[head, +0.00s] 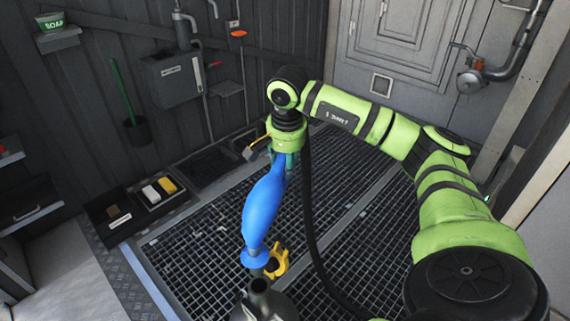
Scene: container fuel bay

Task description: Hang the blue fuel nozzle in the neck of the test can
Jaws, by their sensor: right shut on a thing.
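The blue fuel nozzle (262,208) hangs steeply, spout end down, in the middle of the head view. My right gripper (285,160) is shut on its upper end. A blue collar sits low on the nozzle, with a short dark spout below it. The spout end lines up with the dark neck (259,287) of the test can (268,309) at the bottom edge. I cannot tell whether the tip is inside the neck or just above it. Most of the can is cut off by the frame. My left gripper is not in view.
A yellow part (277,264) shows beside the spout. A black hose (312,230) runs down right of the nozzle. The floor grating (195,250) is mostly clear. A tray (115,222) with small blocks lies left, and a grey wall box (172,80) hangs behind.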

